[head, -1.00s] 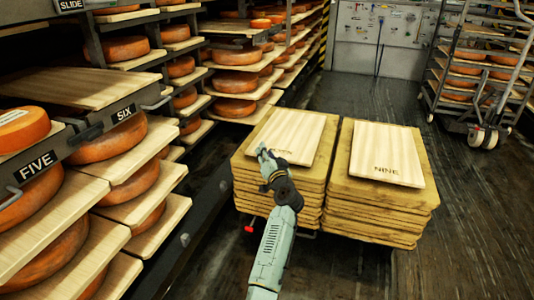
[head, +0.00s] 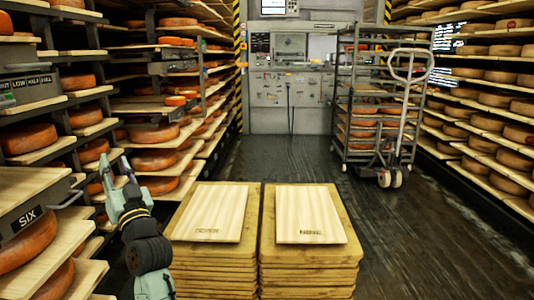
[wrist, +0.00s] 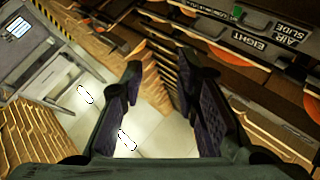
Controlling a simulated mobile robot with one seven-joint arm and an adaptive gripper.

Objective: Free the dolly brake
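Two stacks of wooden boards, a left one (head: 212,272) and a right one (head: 308,272), stand side by side in front of me in the head view. Whatever carries them is hidden below the frame. No brake can be made out in either current view. My gripper (head: 115,163) is raised to the left of the left stack, near the shelf fronts. In the wrist view its two fingers (wrist: 160,66) stand well apart with nothing between them.
Shelves of cheese wheels (head: 155,160) line the left, close to my arm, and more shelves (head: 490,100) line the right. A wheeled rack (head: 345,95) with a looped-handle truck (head: 408,110) stands back right. The dark floor (head: 270,155) beyond the stacks is clear.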

